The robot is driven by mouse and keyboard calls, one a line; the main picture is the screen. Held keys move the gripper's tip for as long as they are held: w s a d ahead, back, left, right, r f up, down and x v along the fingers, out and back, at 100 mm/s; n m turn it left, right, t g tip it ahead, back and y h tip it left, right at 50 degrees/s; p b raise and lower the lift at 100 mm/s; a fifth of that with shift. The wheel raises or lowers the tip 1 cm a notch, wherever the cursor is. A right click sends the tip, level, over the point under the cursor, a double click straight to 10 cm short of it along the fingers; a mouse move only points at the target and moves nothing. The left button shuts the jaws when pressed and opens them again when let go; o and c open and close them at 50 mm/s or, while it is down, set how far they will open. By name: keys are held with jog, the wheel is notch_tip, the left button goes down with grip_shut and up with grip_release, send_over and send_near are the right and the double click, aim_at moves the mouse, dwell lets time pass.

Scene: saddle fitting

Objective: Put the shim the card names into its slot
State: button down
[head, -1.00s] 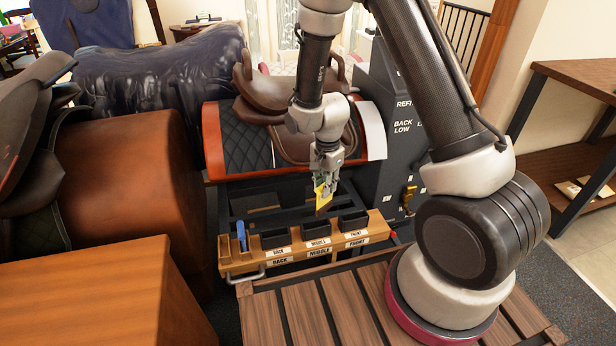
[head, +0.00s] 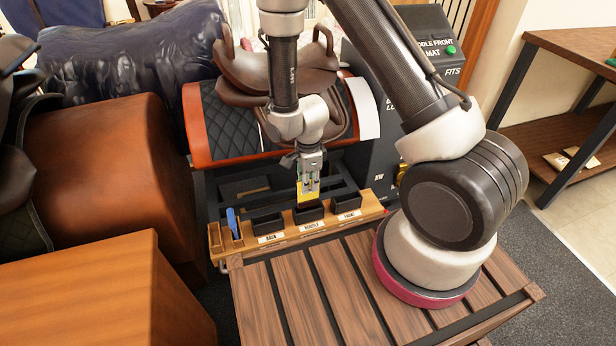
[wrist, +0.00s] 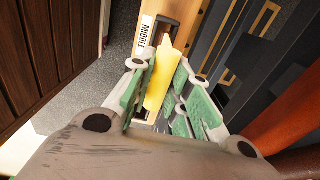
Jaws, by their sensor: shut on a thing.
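My gripper (head: 309,187) is shut on a yellow shim (head: 306,199), pointing down over the black middle slot (head: 309,214) of the wooden rack. In the wrist view the shim (wrist: 156,88) sits between the green finger pads, its far end beside the dark slot with the MIDDLE label (wrist: 145,33). I cannot tell whether its lower end is inside the slot. The black back slot (head: 267,224) is to the left and the front slot (head: 346,202) to the right. No card with a readable shim name shows.
A blue item (head: 233,222) stands at the rack's left end. A saddle (head: 275,70) rests on a quilted stand behind. A dark panel (head: 432,45) with a green light and partly hidden lettering is at the back right. The slatted bench (head: 300,295) in front is clear.

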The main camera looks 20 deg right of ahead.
aim_at(308, 200)
jog(key=shift+f, duration=3.15)
jog(key=c, duration=1.3)
grip_release()
jog(key=shift+o, duration=0.2)
notch_tip(308, 200, up, 12)
jog(key=shift+f, duration=0.1)
